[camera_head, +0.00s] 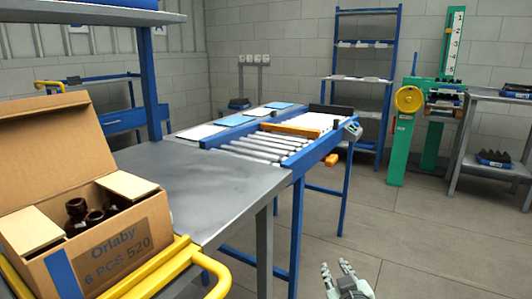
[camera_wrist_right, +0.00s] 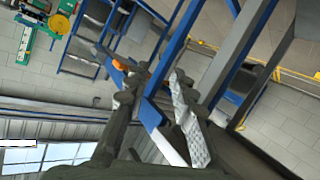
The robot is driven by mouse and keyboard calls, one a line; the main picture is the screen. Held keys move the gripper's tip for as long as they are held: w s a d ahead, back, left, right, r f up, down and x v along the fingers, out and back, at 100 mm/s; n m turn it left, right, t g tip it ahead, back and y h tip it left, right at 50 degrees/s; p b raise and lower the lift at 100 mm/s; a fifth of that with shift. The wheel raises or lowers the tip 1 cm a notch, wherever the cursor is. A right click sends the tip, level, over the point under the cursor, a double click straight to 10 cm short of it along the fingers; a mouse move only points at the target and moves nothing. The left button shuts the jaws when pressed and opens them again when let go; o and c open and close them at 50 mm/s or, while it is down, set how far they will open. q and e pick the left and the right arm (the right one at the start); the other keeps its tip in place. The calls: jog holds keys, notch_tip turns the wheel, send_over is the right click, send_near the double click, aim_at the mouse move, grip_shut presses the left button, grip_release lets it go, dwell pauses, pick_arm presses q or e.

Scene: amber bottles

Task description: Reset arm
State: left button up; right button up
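My right gripper (camera_head: 335,266) is low in the head view, right of the table, over the floor. It is empty, and its two fingers stand apart. In the right wrist view the same gripper (camera_wrist_right: 157,74) also shows a gap between its fingers, with nothing held. My left gripper is not in view. An open cardboard box (camera_head: 110,243) marked "Orlaby 6 PCS 520" is at the left of the head view. Dark amber bottles (camera_head: 77,208) stand in it, their lower parts hidden by the box wall.
The grey table (camera_head: 195,180) beside the box is bare. A blue-framed roller conveyor (camera_head: 265,147) runs behind it. A yellow rail (camera_head: 165,265) is at the front left. A green machine (camera_head: 403,145) and a shelf rack stand behind. The floor at right is clear.

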jog(key=s+d+f+g, duration=0.3)
jog(key=s+f+g, duration=0.1)
jog(key=s+f, duration=0.4)
jog(key=s+d+f+m+g, duration=0.1)
jog(key=s+d+f+g, duration=0.2)
jog(key=s+f, duration=0.4)
jog(key=s+d+f+g+h, duration=0.1)
jog(key=s+d+f+g, duration=0.3)
jog(key=s+f, duration=0.4)
jog(key=s, duration=0.7)
jog(key=shift+d+f+m+g, duration=0.2)
jog(key=shift+f+m+g, duration=0.1)
jog(key=shift+f, duration=0.05)
